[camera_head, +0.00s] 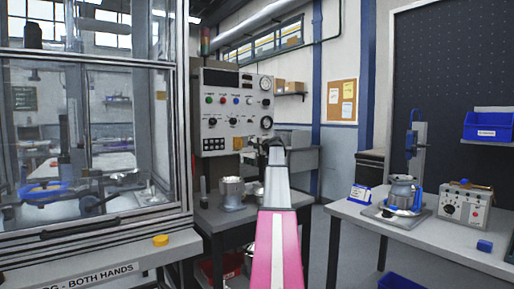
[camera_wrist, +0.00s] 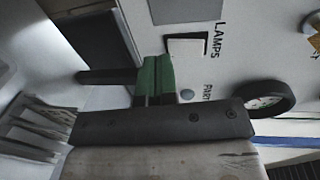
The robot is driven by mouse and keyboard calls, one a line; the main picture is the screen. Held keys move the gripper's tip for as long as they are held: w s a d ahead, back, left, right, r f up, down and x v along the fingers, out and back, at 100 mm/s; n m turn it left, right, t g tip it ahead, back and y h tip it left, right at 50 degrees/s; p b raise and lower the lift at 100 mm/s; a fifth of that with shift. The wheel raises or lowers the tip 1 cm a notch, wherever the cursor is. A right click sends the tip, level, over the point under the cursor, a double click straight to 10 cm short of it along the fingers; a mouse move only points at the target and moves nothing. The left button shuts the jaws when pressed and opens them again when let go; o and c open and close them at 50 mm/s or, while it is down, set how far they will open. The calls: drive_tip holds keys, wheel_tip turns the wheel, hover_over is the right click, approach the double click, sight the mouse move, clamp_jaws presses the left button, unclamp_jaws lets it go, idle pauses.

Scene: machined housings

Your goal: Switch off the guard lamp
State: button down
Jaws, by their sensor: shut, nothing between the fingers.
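In the wrist view a white rocker switch (camera_wrist: 187,46) in a dark frame sits on a pale panel beside the label LAMPS. My gripper (camera_wrist: 156,78), with green finger pads, is shut and empty close to the switch, just left of and below it in that view. I cannot tell whether it touches the panel. In the head view my gripper (camera_head: 274,146) reaches toward the lower right of the grey control panel (camera_head: 222,127). The switch cannot be made out there. I cannot tell which way the switch is set or whether the guard lamp is lit.
A round black-rimmed part (camera_wrist: 266,100) and a small blue-grey dot (camera_wrist: 187,95) are near the switch. A glazed guard enclosure (camera_head: 120,110) stands at left. Metal housings (camera_head: 232,193) stand on the bench below the panel. A workbench (camera_head: 440,240) is at right.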

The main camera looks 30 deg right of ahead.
drive_tip(key=s+f, duration=0.1)
drive_tip(key=s, duration=1)
drive_tip(key=shift+s+d+f, duration=0.15)
drive_tip(key=shift+d+f, duration=0.15)
drive_tip(key=shift+d, duration=0.15)
